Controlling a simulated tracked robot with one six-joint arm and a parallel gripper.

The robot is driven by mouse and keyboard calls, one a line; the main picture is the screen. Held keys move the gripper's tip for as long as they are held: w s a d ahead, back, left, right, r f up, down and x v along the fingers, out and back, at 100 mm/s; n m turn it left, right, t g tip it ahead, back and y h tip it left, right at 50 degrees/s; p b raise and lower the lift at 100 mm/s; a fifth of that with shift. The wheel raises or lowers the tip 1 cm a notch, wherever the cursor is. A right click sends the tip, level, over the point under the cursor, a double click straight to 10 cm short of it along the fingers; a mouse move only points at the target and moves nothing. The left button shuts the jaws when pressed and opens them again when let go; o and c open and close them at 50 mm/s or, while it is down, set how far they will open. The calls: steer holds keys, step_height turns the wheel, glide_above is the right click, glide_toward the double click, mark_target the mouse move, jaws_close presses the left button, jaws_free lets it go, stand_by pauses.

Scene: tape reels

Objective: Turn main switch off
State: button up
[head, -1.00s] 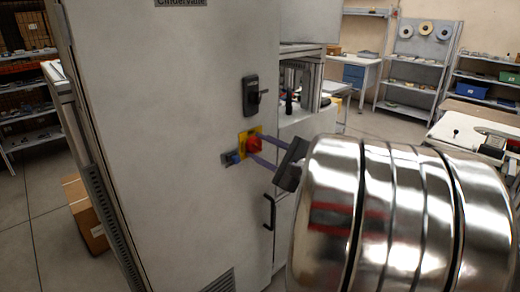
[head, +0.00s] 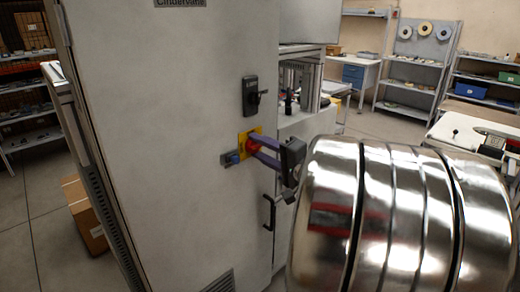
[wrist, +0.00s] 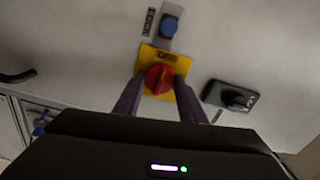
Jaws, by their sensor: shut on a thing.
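The main switch is a red rotary knob (wrist: 160,79) on a yellow plate (wrist: 178,60), on the front of a grey cabinet (head: 165,130). My gripper (head: 262,151) reaches it from the right in the head view, with its purple fingers at the knob. In the wrist view my gripper (wrist: 160,92) has one finger on each side of the red knob, shut on it. The fingers hide part of the knob in the head view. The knob's exact angle is hard to read.
A blue button (wrist: 169,26) sits beside the yellow plate. A black latch handle (head: 251,96) is above the switch and a black pull handle (head: 269,212) below it. Shelves (head: 410,60) and a workbench (head: 480,135) stand behind at the right.

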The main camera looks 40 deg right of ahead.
steer(key=shift+a+f+n, duration=0.15)
steer(key=shift+f+n, duration=0.1)
steer(key=shift+n, duration=0.15)
steer(key=o, duration=0.7)
steer(key=shift+c, duration=0.2)
steer(key=o, duration=0.4)
steer(key=shift+r, duration=0.15)
steer(key=shift+s+d, duration=0.15)
steer(key=shift+s, duration=3.3)
steer(key=shift+s+d, duration=0.15)
steer(key=shift+s, duration=3.3)
steer(key=shift+a, duration=0.1)
